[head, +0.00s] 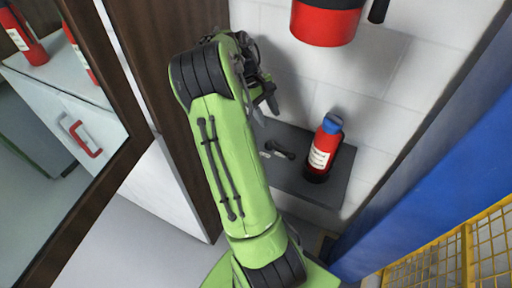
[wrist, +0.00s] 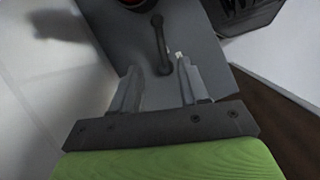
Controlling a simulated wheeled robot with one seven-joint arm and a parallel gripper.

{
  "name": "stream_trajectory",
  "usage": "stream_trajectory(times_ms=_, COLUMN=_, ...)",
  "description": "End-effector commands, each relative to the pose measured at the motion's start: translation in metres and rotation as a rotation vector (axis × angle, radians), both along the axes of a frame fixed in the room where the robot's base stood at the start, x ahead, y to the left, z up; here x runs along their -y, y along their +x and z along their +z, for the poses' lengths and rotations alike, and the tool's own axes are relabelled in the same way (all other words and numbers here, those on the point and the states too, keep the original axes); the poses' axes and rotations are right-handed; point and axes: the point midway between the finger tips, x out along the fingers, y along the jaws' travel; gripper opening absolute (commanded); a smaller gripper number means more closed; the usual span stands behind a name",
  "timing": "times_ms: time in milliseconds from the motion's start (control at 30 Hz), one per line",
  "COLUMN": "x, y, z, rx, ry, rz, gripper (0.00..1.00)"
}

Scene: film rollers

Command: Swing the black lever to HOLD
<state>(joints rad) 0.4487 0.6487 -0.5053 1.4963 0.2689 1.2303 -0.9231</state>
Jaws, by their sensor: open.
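The black lever (head: 281,151) sits on a dark grey panel (head: 325,191) against the white wall. In the wrist view the lever (wrist: 161,42) runs away from my gripper, its near end showing between the fingertips. My gripper (wrist: 160,72) is open and nothing is held. I cannot tell whether a finger touches the lever. In the head view my gripper (head: 264,103) is partly hidden by my green arm, above and left of the lever. A small pale mark (wrist: 178,56) lies beside the lever. No HOLD lettering can be read.
A red bottle with a blue cap (head: 322,150) stands on the panel, right of the lever. A red container (head: 325,24) is on the wall above. A blue upright (head: 440,160) and yellow mesh (head: 450,255) bound the right. A dark-framed mirror (head: 118,128) is at left.

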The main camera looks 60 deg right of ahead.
Motion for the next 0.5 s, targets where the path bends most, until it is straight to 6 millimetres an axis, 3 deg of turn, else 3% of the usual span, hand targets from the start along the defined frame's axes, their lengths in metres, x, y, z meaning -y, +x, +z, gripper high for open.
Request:
stream_trajectory(times_ms=167, x=0.005, y=-0.008, z=-0.015, rx=-0.012, ry=0.002, rz=-0.003, gripper=0.44)
stream_trajectory(times_ms=500, x=0.012, y=-0.041, z=-0.094, rx=-0.011, ry=0.004, rz=-0.002, gripper=0.44)
